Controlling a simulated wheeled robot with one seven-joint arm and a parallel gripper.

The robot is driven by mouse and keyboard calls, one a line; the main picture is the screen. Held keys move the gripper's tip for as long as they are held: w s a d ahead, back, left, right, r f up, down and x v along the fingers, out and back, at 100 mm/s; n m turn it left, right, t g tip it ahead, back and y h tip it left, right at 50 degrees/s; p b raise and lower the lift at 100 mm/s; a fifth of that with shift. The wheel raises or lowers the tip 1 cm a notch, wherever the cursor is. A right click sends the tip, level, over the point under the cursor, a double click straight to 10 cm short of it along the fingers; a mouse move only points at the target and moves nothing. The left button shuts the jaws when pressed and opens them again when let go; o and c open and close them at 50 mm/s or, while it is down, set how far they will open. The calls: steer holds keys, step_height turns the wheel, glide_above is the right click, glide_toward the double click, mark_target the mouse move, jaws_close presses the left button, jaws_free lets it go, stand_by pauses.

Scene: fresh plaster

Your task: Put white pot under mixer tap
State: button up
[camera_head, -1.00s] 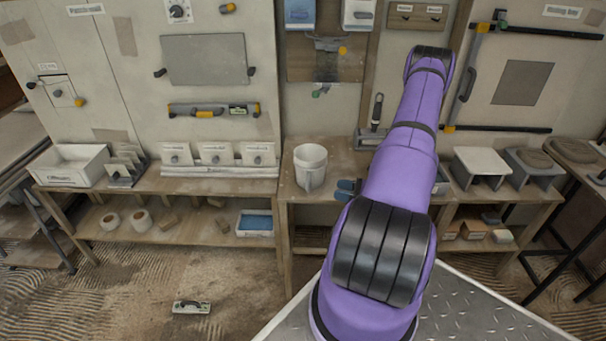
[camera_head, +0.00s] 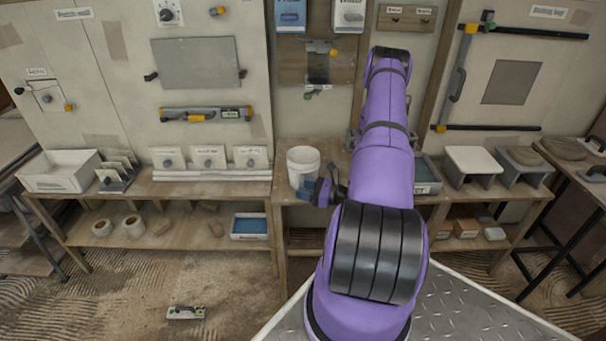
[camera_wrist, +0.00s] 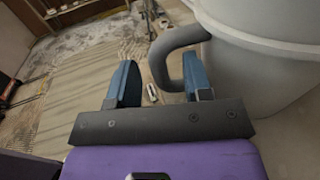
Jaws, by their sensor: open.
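The white pot (camera_head: 303,160) stands upright near the front of the middle bench. It fills the upper right of the wrist view (camera_wrist: 275,60), where its grey looped handle (camera_wrist: 165,52) shows. My gripper (camera_head: 309,189) is just in front of the pot in the head view. In the wrist view my gripper (camera_wrist: 160,76) is open, its two blue fingers apart. The handle reaches into the space between them, close to the right finger; I cannot tell if they touch.
Tiles (camera_head: 208,157) stand on the bench to the left. A white bin (camera_head: 60,178) is at its far left. A blue tray (camera_head: 249,227) sits on the lower shelf. A small stand (camera_head: 472,160) is right of my arm. A level (camera_head: 186,312) lies on the floor.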

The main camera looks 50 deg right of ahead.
steer(key=shift+w, duration=0.1)
jaws_close()
steer(key=shift+r, duration=0.15)
